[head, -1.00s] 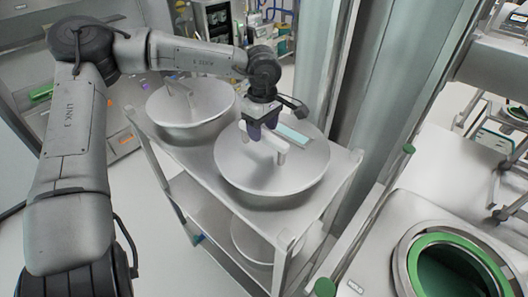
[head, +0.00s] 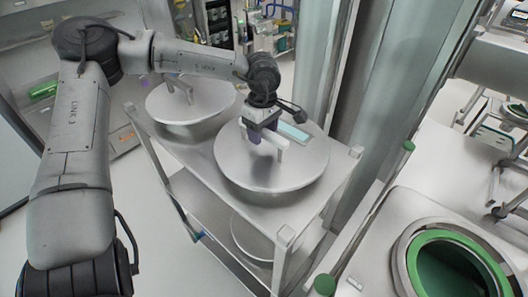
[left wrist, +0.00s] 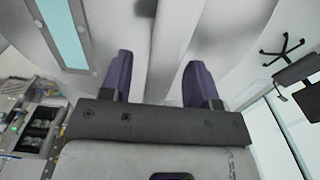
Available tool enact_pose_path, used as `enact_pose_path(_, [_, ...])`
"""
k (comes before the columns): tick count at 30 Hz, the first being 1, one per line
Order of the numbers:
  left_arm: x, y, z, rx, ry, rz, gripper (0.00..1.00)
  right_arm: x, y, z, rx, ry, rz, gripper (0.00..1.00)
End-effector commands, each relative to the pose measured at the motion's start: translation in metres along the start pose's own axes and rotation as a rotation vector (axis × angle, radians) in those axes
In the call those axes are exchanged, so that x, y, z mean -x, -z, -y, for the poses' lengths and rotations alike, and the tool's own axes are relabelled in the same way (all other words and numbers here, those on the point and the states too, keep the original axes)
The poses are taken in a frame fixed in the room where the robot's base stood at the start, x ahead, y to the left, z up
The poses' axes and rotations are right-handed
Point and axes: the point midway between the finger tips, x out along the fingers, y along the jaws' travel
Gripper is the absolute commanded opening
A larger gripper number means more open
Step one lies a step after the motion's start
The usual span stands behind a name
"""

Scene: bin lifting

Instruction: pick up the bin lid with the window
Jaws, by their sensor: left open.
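The bin lid with the window (head: 285,172) is a round, pale metal lid on top of the cart. Its light-blue window strip (head: 293,131) lies towards the back right of the lid. A raised bar handle (head: 281,146) stands on the lid. My left gripper (head: 263,138) is over the handle, pointing down, and hides part of it. In the left wrist view its two purple fingers (left wrist: 160,82) are apart with the pale handle (left wrist: 170,45) between them. The window also shows there at the upper left (left wrist: 65,35). My right gripper is not in view.
A second round lid (head: 190,103) with a handle, without a visible window, sits at the cart's back left. A metal column (head: 325,75) rises behind the cart. A green-rimmed opening (head: 450,240) is at the lower right.

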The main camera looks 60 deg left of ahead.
Motion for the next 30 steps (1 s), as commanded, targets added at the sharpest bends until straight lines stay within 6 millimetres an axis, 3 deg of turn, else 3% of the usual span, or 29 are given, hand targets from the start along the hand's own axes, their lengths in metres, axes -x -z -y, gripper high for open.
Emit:
enact_pose_path(21, [-0.0029, 0.0001, 0.0000, 0.000, 0.000, 0.000, 0.54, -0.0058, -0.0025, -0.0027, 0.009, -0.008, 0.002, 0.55])
enact_pose_path(30, [-0.0029, 0.0000, 0.0000, 0.000, 0.000, 0.000, 0.26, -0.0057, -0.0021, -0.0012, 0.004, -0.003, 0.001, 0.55])
